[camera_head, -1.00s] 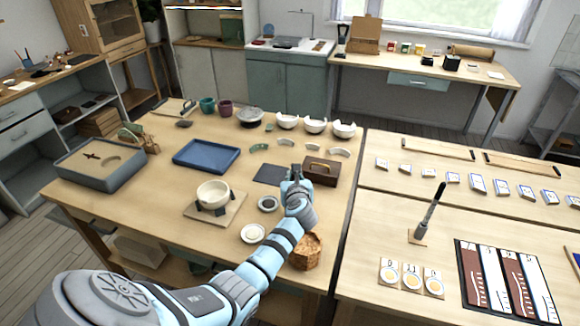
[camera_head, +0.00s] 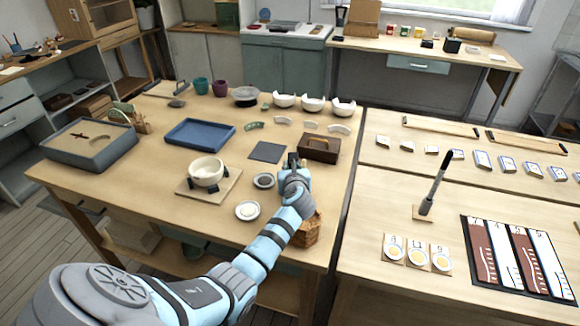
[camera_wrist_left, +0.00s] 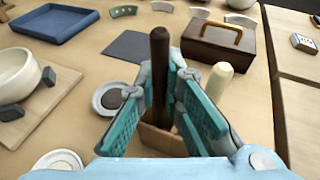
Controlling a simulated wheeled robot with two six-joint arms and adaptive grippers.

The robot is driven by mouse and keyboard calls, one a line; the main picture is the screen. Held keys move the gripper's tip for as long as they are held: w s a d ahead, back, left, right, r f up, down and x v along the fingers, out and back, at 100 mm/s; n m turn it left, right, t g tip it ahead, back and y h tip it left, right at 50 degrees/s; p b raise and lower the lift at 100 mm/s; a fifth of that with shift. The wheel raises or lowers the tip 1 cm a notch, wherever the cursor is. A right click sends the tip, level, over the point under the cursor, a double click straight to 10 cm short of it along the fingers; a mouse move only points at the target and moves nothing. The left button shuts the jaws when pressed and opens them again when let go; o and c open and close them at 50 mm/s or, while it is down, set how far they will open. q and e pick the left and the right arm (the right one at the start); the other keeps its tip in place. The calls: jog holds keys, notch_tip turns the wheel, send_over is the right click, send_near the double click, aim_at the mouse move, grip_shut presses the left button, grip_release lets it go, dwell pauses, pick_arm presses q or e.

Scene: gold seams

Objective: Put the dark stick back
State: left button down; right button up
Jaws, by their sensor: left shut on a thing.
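My left gripper (camera_head: 293,162) is shut on the dark stick (camera_wrist_left: 160,62), a dark brown upright rod between the teal finger pads in the left wrist view. Its top stands above the fingertips. A wooden holder (camera_wrist_left: 158,140) shows below and between the fingers. A pale stick (camera_wrist_left: 217,82) stands just right of the dark one. The fingers hide the dark stick's lower end, so I cannot tell whether it is in the holder. My right gripper is not in view.
A brown box with a gold handle (camera_head: 319,148) stands just behind the gripper. A dark square mat (camera_head: 267,152), a small dish (camera_head: 263,180) and a bowl (camera_head: 206,172) lie to the left. A woven basket (camera_head: 308,232) stands near the front edge, partly behind my arm.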

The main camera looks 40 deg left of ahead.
pick_arm(q)
jog(key=shift+f+b, duration=0.4)
jog(key=shift+f, duration=0.3)
jog(key=c, duration=1.6)
grip_release()
jog(key=shift+c, duration=0.2)
